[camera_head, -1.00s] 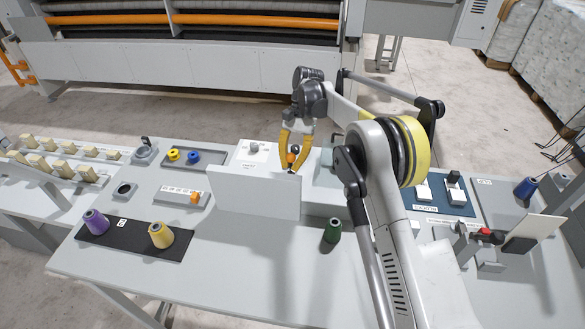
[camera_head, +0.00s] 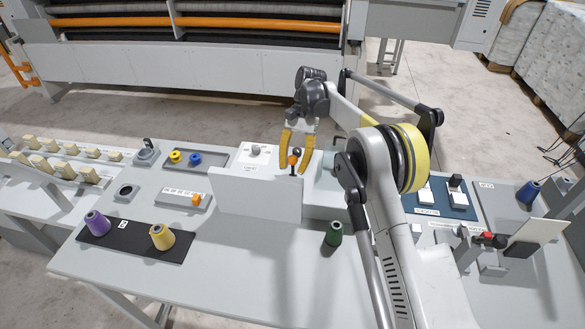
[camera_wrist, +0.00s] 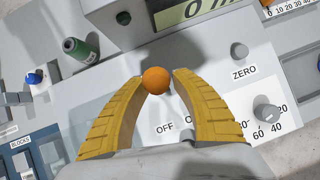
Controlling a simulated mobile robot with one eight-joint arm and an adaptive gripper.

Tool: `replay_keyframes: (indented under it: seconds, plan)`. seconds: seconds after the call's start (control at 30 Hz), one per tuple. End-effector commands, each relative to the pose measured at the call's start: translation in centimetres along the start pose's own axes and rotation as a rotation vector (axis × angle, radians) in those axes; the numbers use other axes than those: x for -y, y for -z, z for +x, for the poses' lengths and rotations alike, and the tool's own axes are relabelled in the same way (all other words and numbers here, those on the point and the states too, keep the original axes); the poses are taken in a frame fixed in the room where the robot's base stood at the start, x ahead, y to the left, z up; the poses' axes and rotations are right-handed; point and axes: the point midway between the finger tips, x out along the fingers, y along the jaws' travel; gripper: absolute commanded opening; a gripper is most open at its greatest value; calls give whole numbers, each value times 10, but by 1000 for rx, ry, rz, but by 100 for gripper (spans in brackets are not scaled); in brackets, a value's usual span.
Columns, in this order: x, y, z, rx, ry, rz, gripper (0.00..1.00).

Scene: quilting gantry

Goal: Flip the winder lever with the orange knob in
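The winder lever's orange knob (camera_head: 293,160) stands on a dark stem behind the upright grey panel (camera_head: 257,194). In the wrist view the round orange knob (camera_wrist: 155,80) sits between my yellow fingertips and hides its stem. My gripper (camera_head: 294,167) is open, one finger on each side of the knob. In the wrist view my gripper (camera_wrist: 158,75) shows narrow gaps beside the knob, so it does not look clamped. An OFF label (camera_wrist: 165,127) lies on the plate between the fingers; a label beside it is partly hidden by the right finger.
A grey box with a green display (camera_wrist: 205,9) is close beyond the fingertips. A grey dial (camera_wrist: 267,113) and a ZERO label lie to the right. A green spool (camera_head: 333,232) stands on the table. Another orange knob (camera_head: 195,199) sits on a slider strip at left.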

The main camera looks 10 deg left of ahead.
Motion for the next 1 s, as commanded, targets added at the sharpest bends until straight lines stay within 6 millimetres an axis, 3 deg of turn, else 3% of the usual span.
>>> replay_keyframes:
  seconds: [0.2, 0.4, 0.83, 0.93, 1.0]
  plan:
    - [0, 0, -37, -3, 3, 2, 31]
    - [0, 1, -60, -5, 4, 1, 31]
    - [0, 0, -68, -6, 4, 0, 31]
    - [1, 1, -68, -13, 10, 2, 3]
    - [3, 5, -68, -37, 31, 8, 0]
